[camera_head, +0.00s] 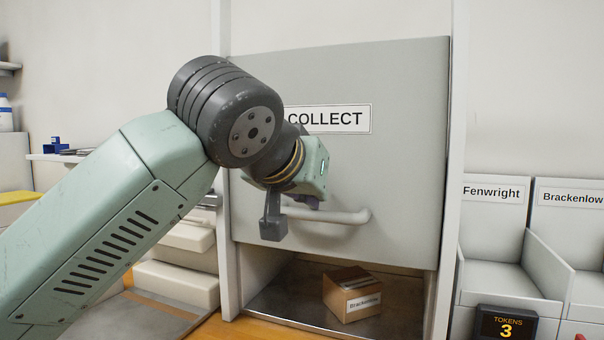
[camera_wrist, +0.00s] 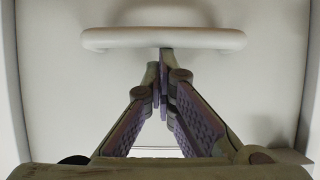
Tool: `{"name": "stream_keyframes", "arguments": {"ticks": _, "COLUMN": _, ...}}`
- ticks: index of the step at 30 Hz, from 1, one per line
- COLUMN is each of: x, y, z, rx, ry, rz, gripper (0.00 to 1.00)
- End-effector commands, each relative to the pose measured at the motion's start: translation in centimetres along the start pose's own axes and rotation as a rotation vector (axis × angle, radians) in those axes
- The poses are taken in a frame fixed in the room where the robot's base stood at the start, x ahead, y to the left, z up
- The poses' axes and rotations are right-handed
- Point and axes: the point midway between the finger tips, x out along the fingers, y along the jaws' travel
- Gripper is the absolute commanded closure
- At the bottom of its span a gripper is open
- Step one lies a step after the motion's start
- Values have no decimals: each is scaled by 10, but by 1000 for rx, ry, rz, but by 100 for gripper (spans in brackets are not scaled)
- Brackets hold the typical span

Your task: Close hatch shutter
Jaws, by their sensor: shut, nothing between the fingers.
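The grey hatch shutter (camera_head: 400,130) carries a COLLECT sign and is partly lowered, with an open gap below its bottom edge. Its horizontal bar handle (camera_head: 345,215) is on the lower part of the shutter; the left end is hidden behind my arm. The handle (camera_wrist: 200,38) also spans the top of the wrist view. My gripper (camera_wrist: 161,85) is shut and empty, its fingertips at or just below the middle of the handle. I cannot tell whether they touch it. In the head view the fingers are mostly hidden by my wrist.
A cardboard box (camera_head: 350,294) labelled Brackenlow sits on the hatch floor under the shutter. White frame posts (camera_head: 452,150) flank the shutter. Labelled bins (camera_head: 495,240) and a token display (camera_head: 506,324) stand at right. Stacked pale items (camera_head: 180,282) lie at left.

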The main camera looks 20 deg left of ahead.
Motion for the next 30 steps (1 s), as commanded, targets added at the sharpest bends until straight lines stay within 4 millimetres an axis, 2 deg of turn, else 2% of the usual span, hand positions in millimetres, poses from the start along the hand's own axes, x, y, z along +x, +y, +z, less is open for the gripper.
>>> {"name": "stream_keyframes", "arguments": {"ticks": 1, "x": 13, "y": 2, "z": 29, "rx": 0, "ry": -4, "rz": -2, "gripper": 100}}
{"name": "stream_keyframes", "arguments": {"ticks": 3, "x": 23, "y": 4, "z": 49, "rx": -2, "ry": -3, "rz": -1, "gripper": 100}}
{"name": "stream_keyframes", "arguments": {"ticks": 9, "x": 48, "y": 4, "z": 101, "rx": -1, "ry": -4, "rz": -1, "gripper": 100}}
{"name": "stream_keyframes", "arguments": {"ticks": 12, "x": 58, "y": 4, "z": 120, "rx": -1, "ry": -3, "rz": 0, "gripper": 100}}
{"name": "stream_keyframes", "arguments": {"ticks": 19, "x": 70, "y": 4, "z": 146, "rx": -1, "ry": -2, "rz": -2, "gripper": 100}}
{"name": "stream_keyframes", "arguments": {"ticks": 30, "x": 74, "y": 4, "z": 153, "rx": -1, "ry": -5, "rz": -1, "gripper": 100}}
